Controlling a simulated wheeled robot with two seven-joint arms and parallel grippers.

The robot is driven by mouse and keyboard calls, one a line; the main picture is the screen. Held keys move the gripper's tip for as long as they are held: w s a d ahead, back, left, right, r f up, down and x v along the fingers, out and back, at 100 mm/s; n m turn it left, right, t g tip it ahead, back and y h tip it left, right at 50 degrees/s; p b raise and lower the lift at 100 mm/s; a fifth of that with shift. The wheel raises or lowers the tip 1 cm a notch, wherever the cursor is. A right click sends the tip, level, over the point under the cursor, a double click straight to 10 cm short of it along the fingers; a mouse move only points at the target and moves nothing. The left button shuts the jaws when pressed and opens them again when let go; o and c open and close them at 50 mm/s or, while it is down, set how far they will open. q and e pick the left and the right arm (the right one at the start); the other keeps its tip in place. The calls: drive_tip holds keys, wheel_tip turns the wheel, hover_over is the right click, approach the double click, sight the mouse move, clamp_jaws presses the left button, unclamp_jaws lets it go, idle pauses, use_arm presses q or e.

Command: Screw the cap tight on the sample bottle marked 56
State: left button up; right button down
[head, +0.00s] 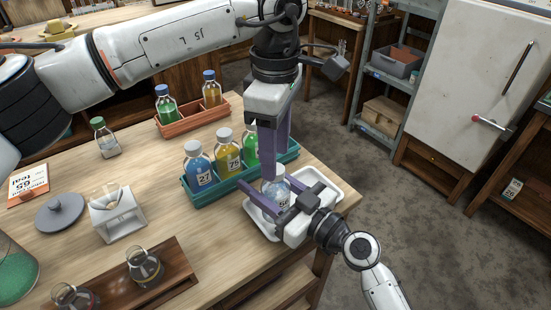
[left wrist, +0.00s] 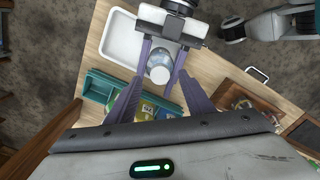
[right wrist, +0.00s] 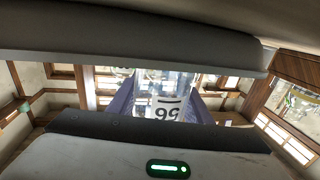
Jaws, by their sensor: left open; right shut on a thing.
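The sample bottle marked 56 (head: 284,200) is clear with a white label and stands upright at the white tray (head: 328,186). My right gripper (head: 270,200) is shut around its body. The right wrist view shows the bottle (right wrist: 165,95) close up, its number upside down, between the purple fingers. My left gripper (head: 273,165) points down over the bottle, its fingers open. In the left wrist view, a pale round cap (left wrist: 160,73) shows at the bottle's top, between and beyond the open fingers (left wrist: 160,98). I cannot tell how tightly the cap sits.
A teal crate (head: 215,190) with several white-capped bottles stands close beside the left. A terracotta rack (head: 190,121) with two blue-capped bottles is behind it. A small bottle (head: 106,140), a grey lid (head: 60,213) and a wooden flask holder (head: 180,262) are further left.

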sight(287, 200)
use_arm(q)
wheel_tip(287, 200, up, 10)
drive_tip(key=shift+f, duration=0.25)
use_arm(e)
drive_tip(key=c, duration=0.8)
unclamp_jaws()
drive_tip(key=shift+c, duration=0.2)
drive_tip(key=b+v, duration=0.2)
drive_tip(key=v, duration=0.7)
drive_tip(key=shift+s+d+f+b, duration=0.1)
drive_tip(key=shift+s+d+b, duration=0.1)
drive_tip(key=shift+d+b, duration=0.1)
use_arm(q)
wheel_tip(287, 200, down, 3)
drive_tip(key=shift+r, duration=0.1)
use_arm(e)
drive_tip(key=shift+s+d, duration=0.2)
drive_tip(key=shift+s, duration=0.1)
